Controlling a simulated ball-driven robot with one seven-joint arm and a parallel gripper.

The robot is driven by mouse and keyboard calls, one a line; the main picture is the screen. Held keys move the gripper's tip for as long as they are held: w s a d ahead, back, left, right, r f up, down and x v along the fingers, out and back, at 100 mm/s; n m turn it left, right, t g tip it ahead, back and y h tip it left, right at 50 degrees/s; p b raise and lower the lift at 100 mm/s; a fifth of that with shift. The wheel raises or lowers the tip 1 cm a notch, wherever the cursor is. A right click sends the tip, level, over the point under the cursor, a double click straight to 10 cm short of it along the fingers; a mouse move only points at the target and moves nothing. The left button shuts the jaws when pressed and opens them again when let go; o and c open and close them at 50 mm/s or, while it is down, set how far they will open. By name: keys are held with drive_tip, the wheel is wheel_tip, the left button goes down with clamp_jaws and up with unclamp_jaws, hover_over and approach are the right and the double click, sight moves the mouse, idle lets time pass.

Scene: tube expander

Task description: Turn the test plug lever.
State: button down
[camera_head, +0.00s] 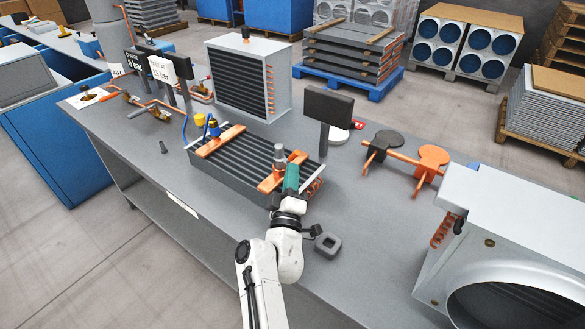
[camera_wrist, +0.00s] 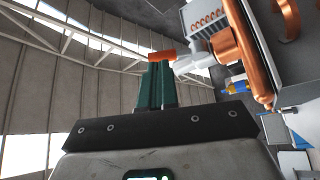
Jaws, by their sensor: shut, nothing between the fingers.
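The finned coil block (camera_head: 245,165) lies on the grey bench with a copper header bar across each end. A silver test plug (camera_head: 279,156) stands on the near right header. In the wrist view, the silver-white plug (camera_wrist: 192,62) sticks out from the copper header (camera_wrist: 240,55), with an orange lever end (camera_wrist: 162,56) at its left. My gripper (camera_head: 291,178) has green fingers and is at the near right header, close to the plug. In the wrist view, my fingers (camera_wrist: 157,85) are together, with their tips at the orange lever end. Whether they touch it is unclear.
A blue-and-brass fitting (camera_head: 213,128) stands on the far left header. A dark display panel (camera_head: 328,105) rises behind the coil. A grey square block (camera_head: 328,244) lies right of my wrist. A large grey fan unit (camera_head: 510,235) fills the bench's right end.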

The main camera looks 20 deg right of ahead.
sight(292, 158)
drive_tip(key=shift+x, duration=0.95)
drive_tip(key=shift+w+a+r+p, duration=0.15)
drive_tip(key=shift+w+r+p, duration=0.05)
drive_tip(key=shift+r+p, duration=0.3)
drive_tip(key=shift+w+a, duration=0.15)
drive_tip(key=shift+w, duration=0.1)
drive_tip(key=shift+s, duration=0.1)
